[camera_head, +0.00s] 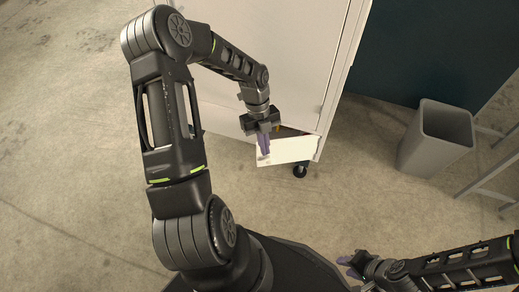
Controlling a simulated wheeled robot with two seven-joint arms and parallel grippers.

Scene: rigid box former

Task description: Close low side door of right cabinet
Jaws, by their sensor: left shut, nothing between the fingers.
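The white cabinet (290,50) stands at the top centre, on casters. Low on it, a small white door panel (292,151) sticks out from the body, with a dark opening showing behind its upper edge. It appears ajar; how far is hard to tell. My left gripper (264,153) is shut and empty, pointing down at the left end of this panel. Its purple fingers overlap the panel in view; whether they touch it I cannot tell. My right gripper (346,266) is low in the picture, well apart from the cabinet, and its finger gap is unclear.
A grey bin (436,137) stands on the floor to the right. A grey metal frame (492,172) is at the right edge. A dark teal panel (430,50) is behind the cabinet's right side. The concrete floor (350,190) in front of the cabinet is clear.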

